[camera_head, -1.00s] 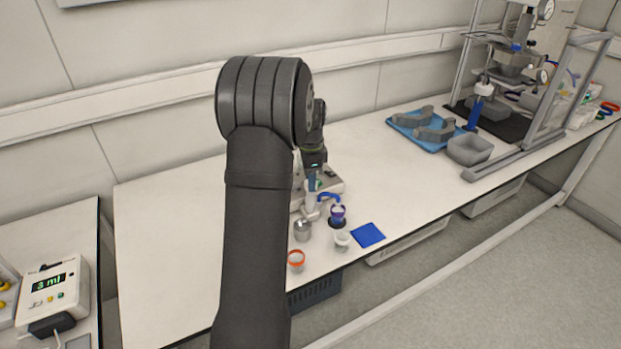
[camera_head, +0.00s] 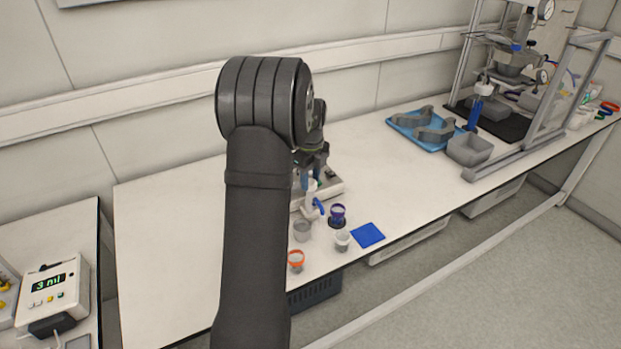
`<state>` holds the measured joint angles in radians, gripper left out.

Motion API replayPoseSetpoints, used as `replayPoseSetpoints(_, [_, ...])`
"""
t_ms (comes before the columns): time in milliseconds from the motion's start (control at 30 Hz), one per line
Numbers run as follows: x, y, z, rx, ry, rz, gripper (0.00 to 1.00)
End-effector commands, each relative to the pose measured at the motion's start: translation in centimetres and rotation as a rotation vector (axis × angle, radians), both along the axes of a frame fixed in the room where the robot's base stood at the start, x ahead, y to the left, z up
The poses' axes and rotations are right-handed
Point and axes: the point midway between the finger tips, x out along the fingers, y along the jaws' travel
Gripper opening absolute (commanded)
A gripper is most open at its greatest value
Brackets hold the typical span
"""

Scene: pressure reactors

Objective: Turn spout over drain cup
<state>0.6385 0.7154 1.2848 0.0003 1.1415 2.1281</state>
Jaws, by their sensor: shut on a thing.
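The spout (camera_head: 319,207) is a blue-tipped nozzle on a white upright body (camera_head: 312,192) at the front of the bench device. Its tip points down and toward the front, between a purple-rimmed cup (camera_head: 338,212) on its right and a grey metal-looking cup (camera_head: 302,232) on its left front. I cannot tell which cup is the drain cup. My gripper (camera_head: 311,180) is above the white body, its fingers down at the spout's top and shut on it. My dark arm link hides part of the device and the bench to the left.
A white cup (camera_head: 342,240) and an orange-rimmed cup (camera_head: 296,259) stand near the bench's front edge, beside a blue square pad (camera_head: 368,235). A blue tray (camera_head: 425,131) with grey parts, a grey bin (camera_head: 469,149) and a framed reactor stand (camera_head: 517,70) are at right. The bench middle is clear.

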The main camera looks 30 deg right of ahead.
Motion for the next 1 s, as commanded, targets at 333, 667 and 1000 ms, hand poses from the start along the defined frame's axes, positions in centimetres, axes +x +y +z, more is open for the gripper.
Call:
replayPoseSetpoints(333, [0.00,-0.04,0.07,-0.001,0.000,-0.324,0.00])
replayPoseSetpoints(667, [-0.01,-0.05,0.08,-0.001,0.000,-0.567,0.00])
replayPoseSetpoints(1000, [-0.01,-0.05,0.08,-0.001,0.000,-0.687,0.00])
